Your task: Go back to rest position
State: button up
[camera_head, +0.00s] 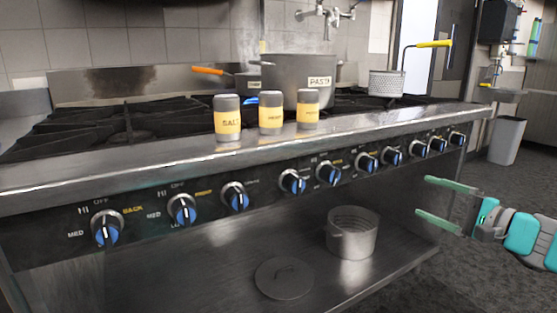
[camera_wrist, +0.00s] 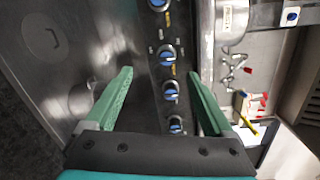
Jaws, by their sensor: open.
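My gripper (camera_head: 447,202) is at the right in the head view, in front of the stove's right end and apart from it. Its two green fingers are spread, with nothing visible between them. In the wrist view my gripper (camera_wrist: 158,95) is also open, with the row of blue stove knobs (camera_wrist: 169,91) beyond the gap between the fingers. The stove (camera_head: 150,165) fills most of the head view, with a row of blue-faced knobs along its front.
Three shakers, including a salt shaker (camera_head: 227,118), stand on the stove's front ledge. A pasta pot (camera_head: 290,85) and a mesh basket (camera_head: 386,84) are on top. A metal pot (camera_head: 352,235) and a lid (camera_head: 284,278) lie on the lower shelf. Floor at right looks clear before a bin (camera_head: 507,140).

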jog(key=s+a+f+n+g+y, duration=0.1)
jog(key=s+a+n+g, duration=0.15)
jog(key=a, duration=0.55)
jog(key=s+a+f+n+g+y, duration=0.1)
jog(key=a+f+n+g, duration=0.15)
jog(key=a, duration=0.55)
jog(key=s+a+f+n+g+h, duration=0.2)
jog(key=s+a+f+n+g, duration=0.35)
jog(key=s+a, duration=0.55)
jog(key=s+f+n+g+h, duration=0.2)
jog(key=s+f+g+h, duration=0.3)
jog(key=s, duration=0.4)
jog(key=s+d+f+h, duration=0.2)
jog(key=s+d+f, duration=0.1)
jog(key=s, duration=0.3)
jog(key=s+d+f+n+h, duration=0.1)
jog(key=s+d+f+h, duration=0.1)
jog(key=s+d, duration=0.3)
jog(key=shift+s+f+g+h+p, duration=0.3)
jog(key=shift+s+f+g+h, duration=0.15)
jog(key=shift+s+f, duration=0.25)
jog(key=shift+n, duration=0.25)
